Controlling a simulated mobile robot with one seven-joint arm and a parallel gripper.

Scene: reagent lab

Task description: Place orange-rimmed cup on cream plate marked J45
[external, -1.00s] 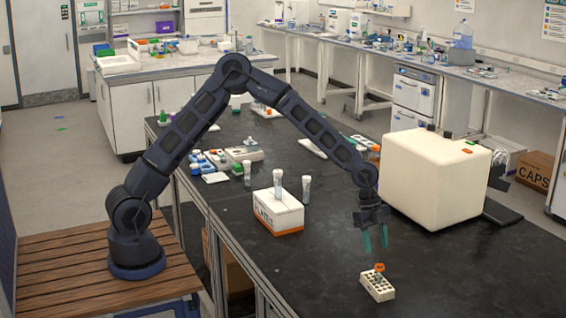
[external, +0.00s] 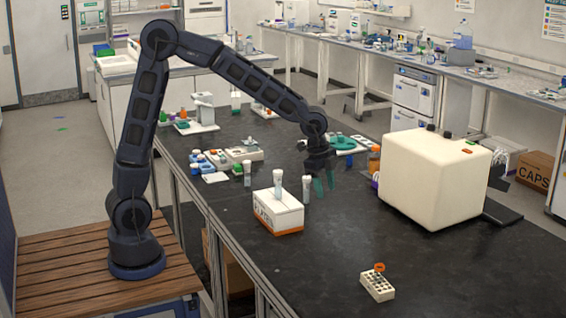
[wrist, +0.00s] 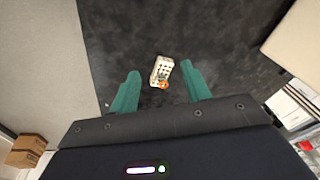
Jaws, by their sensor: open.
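A small cup with an orange rim (external: 379,267) stands on or in a cream, block-like holder with rows of dark holes (external: 376,289) at the front of the black bench. In the wrist view the orange rim (wrist: 163,85) shows at the near end of the cream holder (wrist: 161,66). No J45 mark can be read, so I cannot tell whether this holder is the plate. My gripper (external: 323,186) has teal fingers, is open and empty, and hangs over the bench well behind and left of the cup. Its fingers (wrist: 160,76) flank the distant holder in the wrist picture.
A large cream machine (external: 435,180) stands to the right. Racks and bottles (external: 225,160) fill the back left. The bench between the box and the cup is clear.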

